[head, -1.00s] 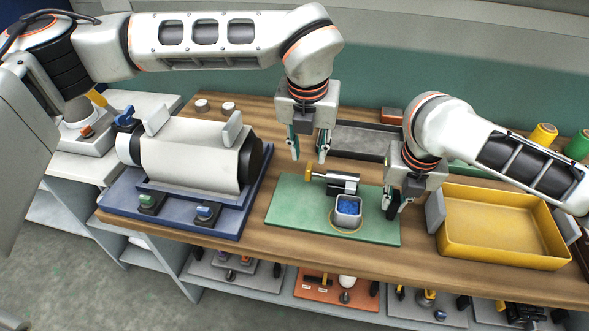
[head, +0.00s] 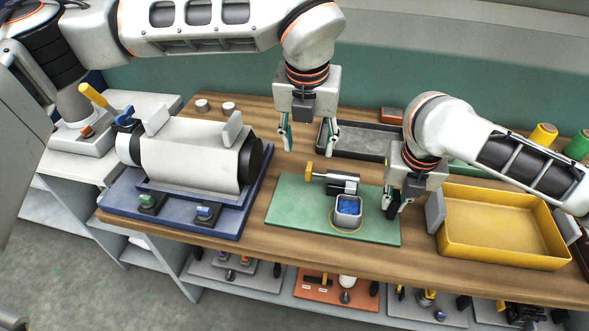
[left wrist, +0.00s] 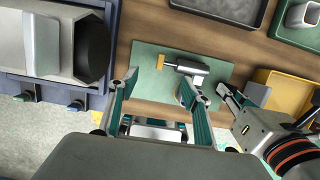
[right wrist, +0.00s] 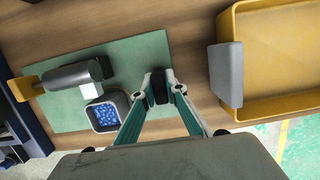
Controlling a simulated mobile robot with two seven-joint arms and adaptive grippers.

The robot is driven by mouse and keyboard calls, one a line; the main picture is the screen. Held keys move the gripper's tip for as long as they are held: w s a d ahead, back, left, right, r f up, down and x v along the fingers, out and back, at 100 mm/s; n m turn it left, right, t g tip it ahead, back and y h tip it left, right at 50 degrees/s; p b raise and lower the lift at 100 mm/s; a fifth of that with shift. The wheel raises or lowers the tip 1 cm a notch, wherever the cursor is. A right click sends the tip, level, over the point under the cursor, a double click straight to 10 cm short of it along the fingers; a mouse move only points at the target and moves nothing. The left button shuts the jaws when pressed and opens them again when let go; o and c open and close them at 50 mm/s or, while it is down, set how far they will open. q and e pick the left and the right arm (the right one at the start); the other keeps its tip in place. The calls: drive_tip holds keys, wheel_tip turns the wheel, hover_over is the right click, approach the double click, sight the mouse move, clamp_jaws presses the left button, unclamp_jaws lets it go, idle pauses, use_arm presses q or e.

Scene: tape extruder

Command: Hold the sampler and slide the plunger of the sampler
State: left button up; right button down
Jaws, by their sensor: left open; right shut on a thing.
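The sampler (head: 342,183) is a silver and dark cylinder with a yellow plunger handle (head: 309,171) at its left end. It lies on a green mat (head: 290,205), and it also shows in the right wrist view (right wrist: 73,77). A grey square cup with blue pellets (head: 348,207) stands just in front of it. My left gripper (head: 308,146) is open and empty, above and behind the plunger handle. My right gripper (head: 396,206) is right of the cup, low over the mat's right edge. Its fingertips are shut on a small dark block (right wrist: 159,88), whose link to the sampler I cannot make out.
A white machine with a dark end on a blue base (head: 180,165) stands to the left. A yellow tray (head: 490,264) is close on the right, with a grey block at its left side. A dark grey tray (head: 365,141) lies behind the mat.

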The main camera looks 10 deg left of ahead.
use_arm(q)
drive_tip(key=w+v, duration=0.2)
drive_tip(key=v, duration=0.5)
drive_tip(key=shift+s+r, duration=0.15)
drive_tip(key=shift+r, duration=0.45)
idle(0.4)
use_arm(e)
drive_tip(key=c, duration=2)
unclamp_jaws()
drive_tip(key=shift+o, duration=0.2)
